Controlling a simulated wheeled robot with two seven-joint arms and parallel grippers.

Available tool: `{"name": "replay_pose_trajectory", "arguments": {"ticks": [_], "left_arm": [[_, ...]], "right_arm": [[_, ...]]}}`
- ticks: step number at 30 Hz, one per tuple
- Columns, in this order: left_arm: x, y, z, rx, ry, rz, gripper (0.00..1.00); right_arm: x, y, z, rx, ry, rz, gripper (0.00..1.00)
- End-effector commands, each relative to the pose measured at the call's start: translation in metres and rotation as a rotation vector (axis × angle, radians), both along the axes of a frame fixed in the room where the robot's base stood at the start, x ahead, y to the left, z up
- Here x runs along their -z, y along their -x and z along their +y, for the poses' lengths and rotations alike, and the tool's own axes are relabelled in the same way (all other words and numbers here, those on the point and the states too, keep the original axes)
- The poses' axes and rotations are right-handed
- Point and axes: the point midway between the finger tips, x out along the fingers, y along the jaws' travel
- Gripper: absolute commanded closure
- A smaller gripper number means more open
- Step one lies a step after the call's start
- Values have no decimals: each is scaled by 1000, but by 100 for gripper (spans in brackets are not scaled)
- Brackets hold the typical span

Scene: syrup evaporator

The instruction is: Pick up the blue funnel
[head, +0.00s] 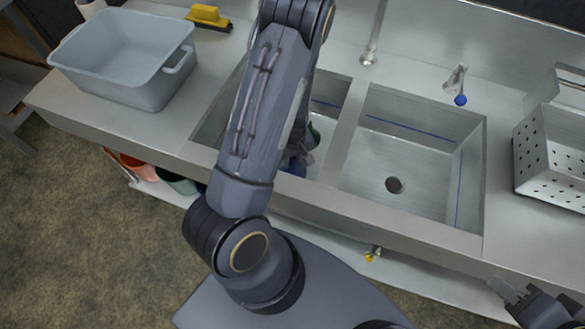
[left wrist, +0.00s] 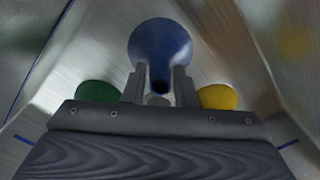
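The blue funnel (left wrist: 160,45) is in the left wrist view, its wide cone beyond the fingertips and its narrow dark end between the fingers. My left gripper (left wrist: 160,84) is open around that end, with a thin gap seeming to show on each side. In the head view my left arm reaches down into the left sink basin and hides most of the gripper. My right gripper (head: 515,291) is at the lower right edge, partly cut off, beside the counter front.
A green item (left wrist: 98,91) and a yellow item (left wrist: 218,97) lie on either side of the funnel. The right basin (head: 395,150) is empty. A grey tub (head: 120,60) and a yellow brush (head: 207,15) stand left; a perforated metal basket (head: 550,150) stands right.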

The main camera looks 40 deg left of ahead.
Motion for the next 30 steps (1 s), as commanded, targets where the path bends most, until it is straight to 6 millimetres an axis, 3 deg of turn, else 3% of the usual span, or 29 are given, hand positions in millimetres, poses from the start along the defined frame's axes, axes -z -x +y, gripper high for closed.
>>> {"name": "replay_pose_trajectory", "arguments": {"ticks": [1, 5, 14, 24, 30], "left_arm": [[0, 0, 0, 0, 0, 0, 81], [0, 0, 0, 0, 0, 0, 97], [-7, -1, 0, 2, 0, -1, 97], [-73, -1, -1, 4, 0, -4, 97], [-97, 0, 0, 0, 1, -2, 97]], "right_arm": [[0, 0, 0, 0, 0, 0, 66], [0, 0, 0, 0, 0, 0, 66], [-1, 0, 0, 0, 0, 0, 66], [-11, 0, 0, 0, 0, 0, 66], [-16, 0, 0, 0, 0, 0, 66]]}}
